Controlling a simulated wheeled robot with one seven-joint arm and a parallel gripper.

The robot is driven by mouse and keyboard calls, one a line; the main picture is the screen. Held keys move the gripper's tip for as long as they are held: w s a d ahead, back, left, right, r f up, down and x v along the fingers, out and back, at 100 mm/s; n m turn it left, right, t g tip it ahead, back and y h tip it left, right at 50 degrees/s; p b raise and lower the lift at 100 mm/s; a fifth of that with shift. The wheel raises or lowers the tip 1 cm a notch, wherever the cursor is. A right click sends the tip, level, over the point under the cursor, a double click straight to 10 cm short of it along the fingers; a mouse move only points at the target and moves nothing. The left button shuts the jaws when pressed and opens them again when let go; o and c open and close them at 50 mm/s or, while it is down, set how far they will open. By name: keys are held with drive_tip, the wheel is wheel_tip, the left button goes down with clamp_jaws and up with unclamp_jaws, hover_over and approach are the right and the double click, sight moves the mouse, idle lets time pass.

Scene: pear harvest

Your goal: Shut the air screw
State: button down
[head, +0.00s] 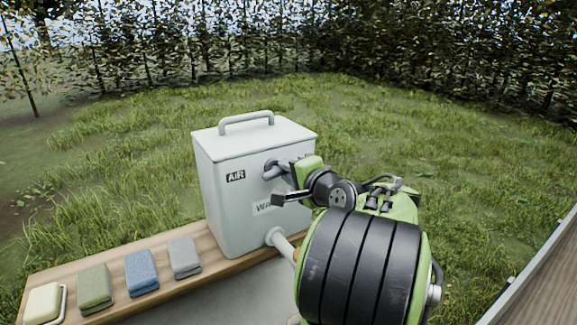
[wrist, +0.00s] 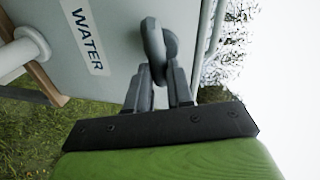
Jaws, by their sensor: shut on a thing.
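The air screw is a grey ring-shaped knob (head: 270,170) on the front of the pale grey water box (head: 226,205), right of the black "AIR" label (head: 236,176). In the wrist view the air screw (wrist: 153,42) stands out from the box beside the "WATER" label (wrist: 87,37). My gripper (head: 286,168) is at the air screw. In the wrist view its two dark fingers (wrist: 160,72) are shut on the knob's near part. The fingertips hide some of the knob, and how far it is turned cannot be told.
A pale tap or spout (head: 281,240) sticks out low on the box. A wooden bench (head: 125,301) carries the box, a soap bar (head: 44,302) and several folded cloths (head: 143,271). Grass lies behind, with a row of trees beyond. The box has a top handle (head: 246,119).

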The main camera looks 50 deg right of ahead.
drive_tip(key=shift+d+f+m+p, duration=0.1)
drive_tip(key=shift+m+p, duration=0.2)
drive_tip(key=shift+m, duration=0.3)
drive_tip(key=shift+f, duration=0.1)
drive_tip(key=c, duration=1)
unclamp_jaws()
drive_tip(key=shift+s, duration=0.1)
drive_tip(key=shift+y, duration=0.3)
drive_tip(key=shift+b+v, duration=1.75)
drive_tip(key=shift+v, duration=6.1)
